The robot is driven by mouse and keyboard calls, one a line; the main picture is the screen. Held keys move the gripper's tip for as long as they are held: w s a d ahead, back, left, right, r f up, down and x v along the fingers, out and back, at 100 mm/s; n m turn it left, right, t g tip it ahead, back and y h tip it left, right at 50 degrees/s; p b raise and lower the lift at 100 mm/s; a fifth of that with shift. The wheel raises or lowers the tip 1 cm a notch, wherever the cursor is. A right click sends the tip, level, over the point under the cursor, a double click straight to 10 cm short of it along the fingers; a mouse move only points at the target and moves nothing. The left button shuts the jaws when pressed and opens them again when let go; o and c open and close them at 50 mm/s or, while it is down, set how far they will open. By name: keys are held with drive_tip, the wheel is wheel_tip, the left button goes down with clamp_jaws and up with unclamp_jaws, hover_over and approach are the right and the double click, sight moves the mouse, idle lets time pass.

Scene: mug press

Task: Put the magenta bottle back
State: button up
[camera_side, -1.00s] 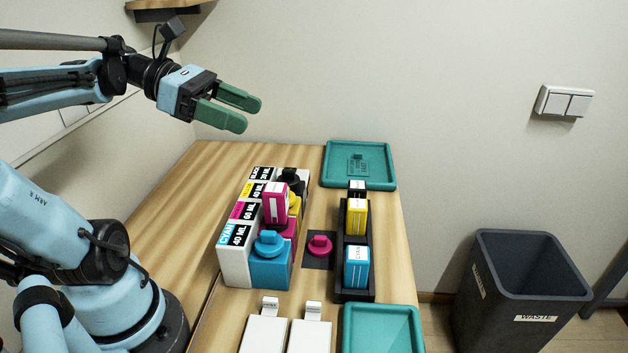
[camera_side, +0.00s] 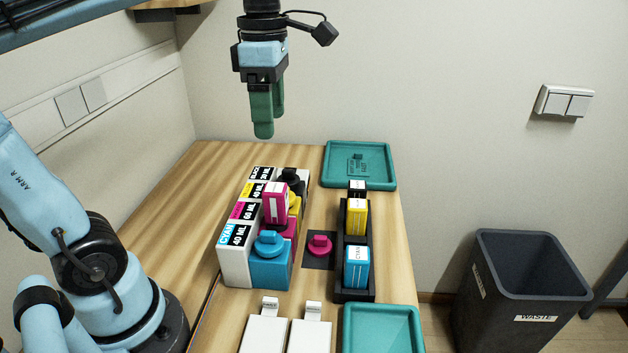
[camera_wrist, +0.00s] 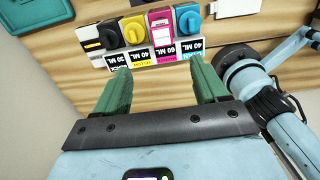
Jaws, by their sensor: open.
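The magenta bottle (camera_side: 275,204) stands upright, neck hidden, on the magenta tank (camera_side: 287,229) in the row of ink tanks; its white-labelled end shows in the wrist view (camera_wrist: 160,36). A magenta cap (camera_side: 319,245) lies on a dark square pad right of the tanks. The dark bottle rack (camera_side: 354,296) further right holds a black bottle (camera_side: 357,188), a yellow bottle (camera_side: 356,218) and a cyan bottle (camera_side: 357,267). My gripper (camera_side: 269,130) is open and empty, pointing down, high above the far part of the table.
The cyan tank (camera_side: 270,272), with its cap on, is in front of the magenta one. Teal trays lie at the back (camera_side: 338,178) and front right (camera_side: 382,332). Two white objects (camera_side: 264,335) lie at the front. A waste bin (camera_side: 515,300) stands right of the table.

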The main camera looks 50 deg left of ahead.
sight(275, 187)
wheel_tip(275, 187, down, 11)
drive_tip(key=shift+f, duration=0.1)
drive_tip(key=shift+s+d+f, duration=0.1)
drive_tip(key=shift+s+f, duration=0.05)
drive_tip(key=shift+f, duration=2.8)
drive_tip(key=c, duration=1.3)
drive_tip(key=shift+o, duration=0.2)
drive_tip(key=shift+r, duration=0.15)
